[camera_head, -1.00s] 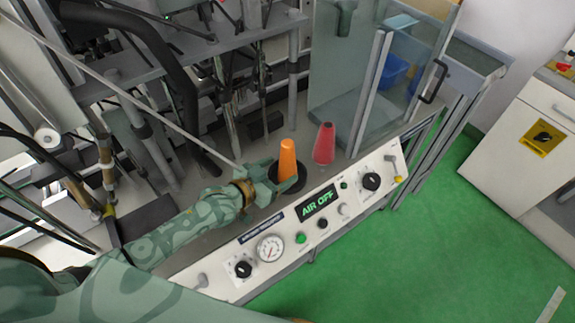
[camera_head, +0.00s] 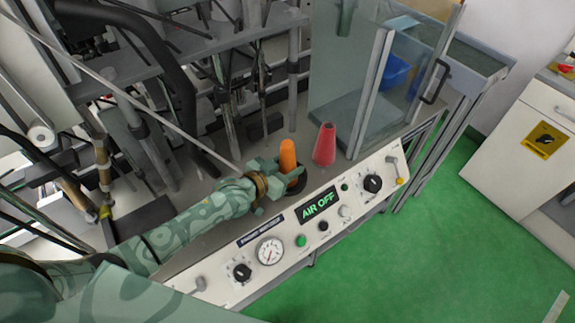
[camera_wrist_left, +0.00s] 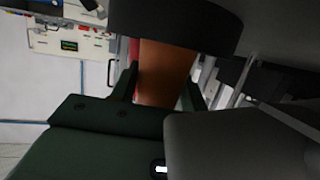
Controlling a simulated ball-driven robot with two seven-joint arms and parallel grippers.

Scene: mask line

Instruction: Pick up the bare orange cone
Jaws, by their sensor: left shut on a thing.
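The orange cone (camera_head: 288,157) stands upright on a dark round base (camera_head: 296,191) on the machine's grey deck, behind the control panel. My left gripper (camera_head: 280,183) is shut on the cone's lower part, with its fingers partly hiding it. In the left wrist view the cone (camera_wrist_left: 163,72) fills the space between the fingers of my left gripper (camera_wrist_left: 158,90). I cannot tell whether the cone is lifted off the base. My right gripper is not in view.
A red cone (camera_head: 324,145) stands close to the right of the orange one. A control panel (camera_head: 270,252) reading "AIR OFF" runs along the front. A glass enclosure (camera_head: 415,70) stands at the right. Rods and black hoses crowd the back left.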

